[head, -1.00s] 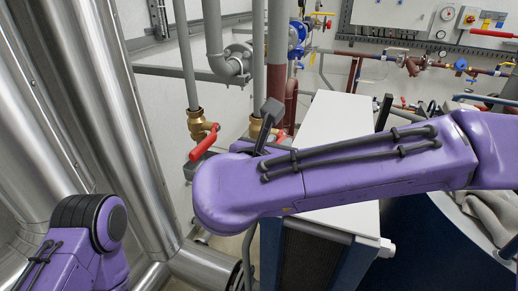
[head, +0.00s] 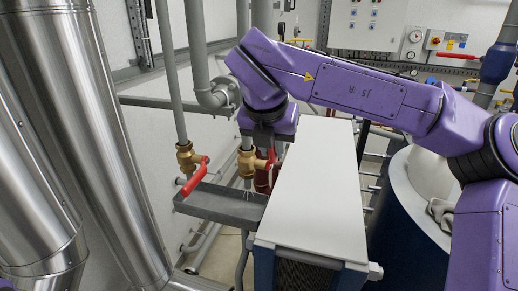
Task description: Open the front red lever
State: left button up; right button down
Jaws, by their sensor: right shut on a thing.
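Two brass valves with red levers sit on the grey vertical pipes. The left valve (head: 187,158) has a red lever (head: 194,178) that slants down and to the left, with nothing touching it. The right valve (head: 246,163) has a red lever (head: 271,159), partly hidden by my right gripper. My right gripper (head: 268,153) points down from above and is shut on this right lever; the fingertips are small and partly blended with it. My left gripper is out of view.
A white-topped plate exchanger (head: 312,190) stands just right of the valves, under my right forearm. A grey steel beam (head: 222,204) runs below the valves. Large shiny ducts (head: 85,130) fill the left. A blue tank with a white top (head: 405,190) stands at right.

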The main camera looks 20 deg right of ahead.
jog(key=shift+w+d+g+y, duration=0.2)
jog(key=shift+g+y, duration=0.1)
dwell(0.4)
jog(key=c, duration=1.1)
grip_release()
jog(key=shift+o, duration=0.2)
jog(key=shift+w+d, duration=0.15)
jog(key=shift+w, duration=0.05)
jog(key=b+v, duration=0.1)
jog(key=v, duration=0.9)
jog(key=shift+r, duration=0.25)
